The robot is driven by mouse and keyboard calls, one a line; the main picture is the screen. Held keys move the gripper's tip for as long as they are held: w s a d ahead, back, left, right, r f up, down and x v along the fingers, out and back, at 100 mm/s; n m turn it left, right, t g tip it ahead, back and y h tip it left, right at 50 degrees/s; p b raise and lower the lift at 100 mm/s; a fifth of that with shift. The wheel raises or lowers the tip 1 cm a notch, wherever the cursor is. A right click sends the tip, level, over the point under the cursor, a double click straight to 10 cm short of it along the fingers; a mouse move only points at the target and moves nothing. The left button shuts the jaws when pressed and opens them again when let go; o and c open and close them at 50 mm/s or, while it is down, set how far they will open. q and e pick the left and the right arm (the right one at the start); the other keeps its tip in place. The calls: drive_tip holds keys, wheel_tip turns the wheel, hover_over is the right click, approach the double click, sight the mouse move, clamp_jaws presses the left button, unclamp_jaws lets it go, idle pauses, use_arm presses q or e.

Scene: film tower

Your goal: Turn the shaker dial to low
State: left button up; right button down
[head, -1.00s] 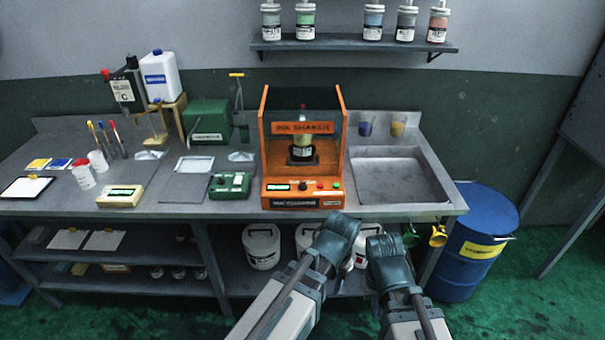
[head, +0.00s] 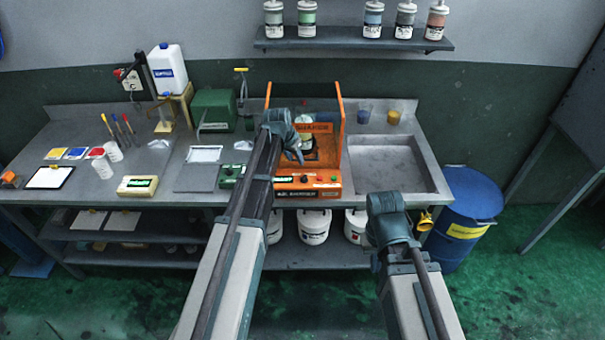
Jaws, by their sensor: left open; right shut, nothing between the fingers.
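The orange ink shaker (head: 338,118) stands at the middle of the bench, with a jar (head: 305,142) inside its open-fronted housing. My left gripper (head: 296,148) is open in front of the housing, above the panel, and hides the left part of the housing and some of the jar. It looks apart from the dial. My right gripper (head: 385,208) is shut and empty before the bench's front edge, below and right of the shaker.
A green device (head: 231,176) sits left of the shaker, partly behind my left arm. A sink (head: 388,165) lies to its right, with two cups behind it. White buckets (head: 313,226) stand on the lower shelf. A blue drum (head: 470,215) stands right of the bench.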

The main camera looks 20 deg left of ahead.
sight(303, 177)
use_arm(q)
drive_tip(key=b+x, duration=1.2)
drive_tip(key=x, duration=0.1)
drive_tip(key=shift+w+f, duration=0.1)
drive_tip(key=shift+f, duration=0.25)
clamp_jaws()
